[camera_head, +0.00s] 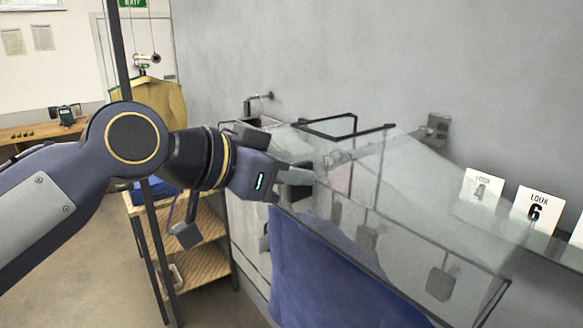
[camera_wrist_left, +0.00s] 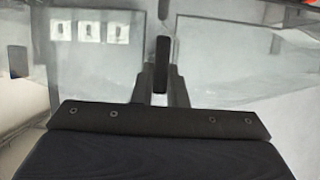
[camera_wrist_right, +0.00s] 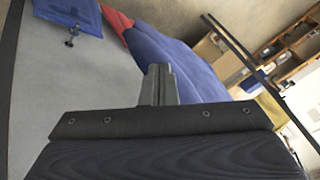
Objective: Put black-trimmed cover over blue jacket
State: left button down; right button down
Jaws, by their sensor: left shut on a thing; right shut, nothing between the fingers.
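The black-trimmed cover (camera_head: 405,215) is clear and see-through, with dark edges. It spans the middle and right of the head view. My left gripper (camera_head: 300,183) is shut on its near left edge; those fingers also show in the left wrist view (camera_wrist_left: 162,75). The blue jacket (camera_head: 325,275) hangs below and behind the cover in the head view. In the right wrist view it shows as a blue garment (camera_wrist_right: 185,55) with a red part. My right gripper (camera_wrist_right: 158,75) is shut and empty, apart from the jacket; I cannot make it out clearly in the head view.
A grey wall (camera_head: 350,50) runs behind the cover. White look cards (camera_head: 535,212) stand at the right. A wooden shelf unit (camera_head: 195,232) stands below my left arm, and a yellow garment (camera_head: 150,98) hangs at the back. A dark upright post (camera_head: 120,50) is at the left.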

aim_at(288, 199)
pick_arm(q)
jog(key=shift+f+b, duration=1.45)
jog(key=shift+f, duration=0.55)
notch_tip(288, 199, down, 13)
jog(key=b, duration=1.2)
jog(key=shift+f+b, duration=0.2)
jog(key=shift+b, duration=0.15)
jog(key=c, duration=1.4)
grip_release()
jog(key=shift+o, duration=0.2)
jog(key=v, duration=0.7)
jog(key=s+a+f+n+y, duration=0.35)
jog(key=a+f+n, duration=0.25)
jog(key=a+f, duration=0.6)
jog(key=s+a+f+n+g+y+p, duration=0.1)
jog(key=s+f+n, duration=0.2)
jog(key=f, duration=0.7)
jog(key=s+a+f+n+g+y+p, duration=0.1)
jog(key=s+a+f+n+y, duration=0.1)
jog(key=s+f, duration=0.5)
notch_tip(288, 199, down, 3)
jog(key=shift+s+a+f+n+g, duration=0.2)
jog(key=shift+s+n+g, duration=0.1)
jog(key=shift+n, duration=0.4)
